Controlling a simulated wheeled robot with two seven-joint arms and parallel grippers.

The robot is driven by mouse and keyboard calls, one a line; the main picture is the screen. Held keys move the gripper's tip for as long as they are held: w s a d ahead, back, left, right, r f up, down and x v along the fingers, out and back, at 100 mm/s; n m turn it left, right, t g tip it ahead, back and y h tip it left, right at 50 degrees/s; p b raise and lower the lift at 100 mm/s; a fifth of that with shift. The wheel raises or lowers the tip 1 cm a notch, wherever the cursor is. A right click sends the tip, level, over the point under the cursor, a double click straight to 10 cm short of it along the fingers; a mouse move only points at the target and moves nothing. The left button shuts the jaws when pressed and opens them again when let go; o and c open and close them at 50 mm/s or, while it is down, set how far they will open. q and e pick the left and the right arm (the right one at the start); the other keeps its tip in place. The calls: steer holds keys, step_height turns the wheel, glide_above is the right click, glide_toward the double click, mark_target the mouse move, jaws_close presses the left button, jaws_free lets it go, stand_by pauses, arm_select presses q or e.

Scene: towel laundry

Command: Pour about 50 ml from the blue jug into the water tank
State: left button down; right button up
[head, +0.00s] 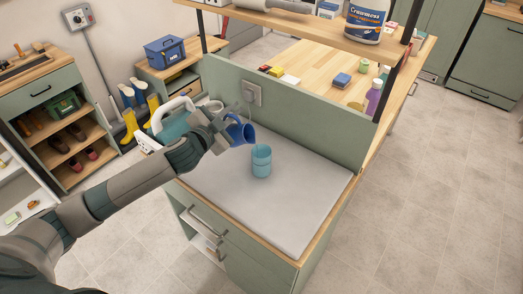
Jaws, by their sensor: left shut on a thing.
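The blue jug (243,134) is held above the grey top of the counter, and it looks tilted. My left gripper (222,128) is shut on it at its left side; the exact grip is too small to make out. A teal, see-through round container (261,161), which looks like the water tank, stands upright on the counter, below and to the right of the jug. The jug and the container are apart. I cannot see any stream of water or any water level. My right gripper is not in view.
A white-and-teal iron (176,118) stands at the counter's left, partly behind my left arm. A green back panel (300,112) with a socket (252,92) rises behind the counter. The grey counter top (300,205) is clear in front and to the right.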

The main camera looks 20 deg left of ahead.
arm_select(q)
steer(key=shift+d+r+m+y+p, duration=0.3)
steer(key=shift+d+r+m+p, duration=0.5)
steer(key=shift+p, duration=0.15)
stand_by(2.0)
steer(key=shift+a+f+n+b, duration=0.9)
steer(key=shift+n+b, duration=0.1)
steer(key=shift+b, duration=0.1)
steer(key=shift+w+a+f+n+h+b, duration=0.1)
steer(key=shift+a+f+n+h+b, duration=0.4)
steer(key=shift+f+n+b, duration=0.4)
steer(key=shift+w+a+f+n+h+b, duration=0.1)
steer(key=shift+a+f+n+h+b, duration=0.2)
steer(key=shift+a+f+n+b, duration=0.6)
steer(key=shift+d+f, duration=0.2)
steer(key=shift+n, duration=0.3)
